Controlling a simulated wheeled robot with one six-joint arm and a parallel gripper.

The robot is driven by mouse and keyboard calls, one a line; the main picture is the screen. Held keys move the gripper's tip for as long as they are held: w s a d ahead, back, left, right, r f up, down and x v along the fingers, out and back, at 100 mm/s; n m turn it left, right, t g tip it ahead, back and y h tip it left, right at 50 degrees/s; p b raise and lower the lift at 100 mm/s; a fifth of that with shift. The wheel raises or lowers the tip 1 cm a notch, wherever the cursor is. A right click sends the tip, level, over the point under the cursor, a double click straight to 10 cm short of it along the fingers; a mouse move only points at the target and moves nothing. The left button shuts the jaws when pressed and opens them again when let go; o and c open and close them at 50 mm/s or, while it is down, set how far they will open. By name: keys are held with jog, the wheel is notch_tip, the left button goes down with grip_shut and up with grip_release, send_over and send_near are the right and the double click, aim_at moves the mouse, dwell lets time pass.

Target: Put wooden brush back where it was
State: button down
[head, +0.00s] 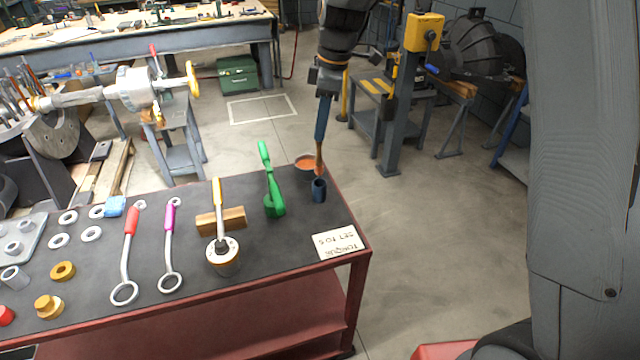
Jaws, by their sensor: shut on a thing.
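My gripper (326,90) is above the far right end of the workbench, shut on a long slim brush (321,120). The brush hangs nearly upright, with a blue upper part and a brown lower part. Its lower end is at the mouth of a small dark blue cup (319,191) on the bench. I cannot tell whether that end is just above the cup, behind its rim or slightly inside. A shallow dish with orange contents (305,161) sits just behind, partly hidden by the brush.
The dark-topped red bench (290,240) also holds a green tool (273,195) left of the cup, a ratchet-like tool on a wooden block (233,219), two ring-ended wrenches and several rings. A torque label (340,243) lies near the front right corner. The bench around the label is clear.

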aim_at(321, 158)
notch_tip(321, 158, down, 9)
jog(key=p, duration=0.2)
jog(key=shift+f+p, duration=0.15)
jog(key=shift+p, duration=0.25)
jog(key=c, duration=1.7)
grip_release()
jog(key=shift+c, duration=0.2)
notch_tip(321, 158, up, 12)
jog(key=d+b, duration=0.2)
jog(key=b, duration=0.2)
jog(key=s+d+f+m+h, duration=0.1)
jog(key=s+d+f+m, duration=0.3)
jog(key=s+d+m, duration=0.3)
jog(key=s+d+f+m+t, duration=0.1)
jog(key=s+d+f+m, duration=0.4)
jog(key=s, duration=1)
jog(key=d+m, duration=0.2)
jog(key=m, duration=0.2)
jog(key=shift+s+d+f+m+h, duration=0.15)
jog(key=shift+s+d+m+h, duration=0.2)
jog(key=shift+s+m+h, duration=0.05)
